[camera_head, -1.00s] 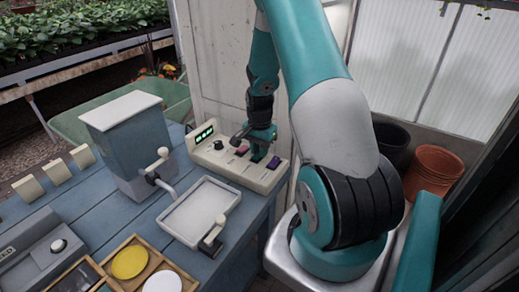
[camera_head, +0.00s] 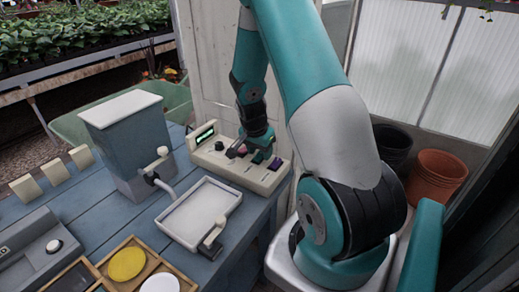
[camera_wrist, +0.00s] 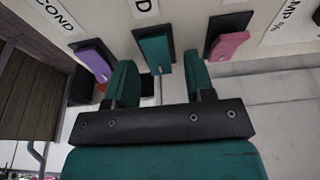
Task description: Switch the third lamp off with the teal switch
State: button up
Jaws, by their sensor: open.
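The cream switch box (camera_head: 262,181) stands at the table's back right edge. The teal switch (camera_wrist: 155,53) shows in the wrist view, between the purple switch (camera_wrist: 95,60) and the pink switch (camera_wrist: 230,42). My gripper (camera_wrist: 160,82) is open, its two teal fingers apart with nothing held. The teal switch appears in line with the gap between them; contact cannot be told. In the head view, my gripper (camera_head: 259,148) is low over the box and largely hides the teal switch. The lamp display (camera_head: 204,135) shows green and pale light, but individual lamps are unclear.
A black knob (camera_head: 220,146) is on the box, left of the switches. A white tray (camera_head: 182,232), a grey dispenser (camera_head: 140,150) and yellow and white discs are nearby on the blue table (camera_head: 95,215). Terracotta pots (camera_head: 436,176) stand at right.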

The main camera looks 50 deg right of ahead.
jog(key=v, duration=1.7)
jog(key=shift+r, duration=0.2)
jog(key=shift+a, duration=0.15)
jog(key=s+a+r+n+t+y, duration=0.1)
jog(key=a+r+n+y, duration=0.1)
jog(key=a+n, duration=0.65)
jog(key=s+a+r+n+t+y, duration=0.15)
jog(key=a+n, duration=0.25)
jog(key=a, duration=1)
jog(key=s+a+r+n+g+y, duration=0.2)
jog(key=s+a+n+y, duration=0.1)
jog(key=s+a+n, duration=0.8)
jog(key=shift+s+a+r+g, duration=0.15)
jog(key=shift+s+a+g, duration=0.2)
jog(key=shift+s+a, duration=0.4)
jog(key=shift+n+y, duration=0.25)
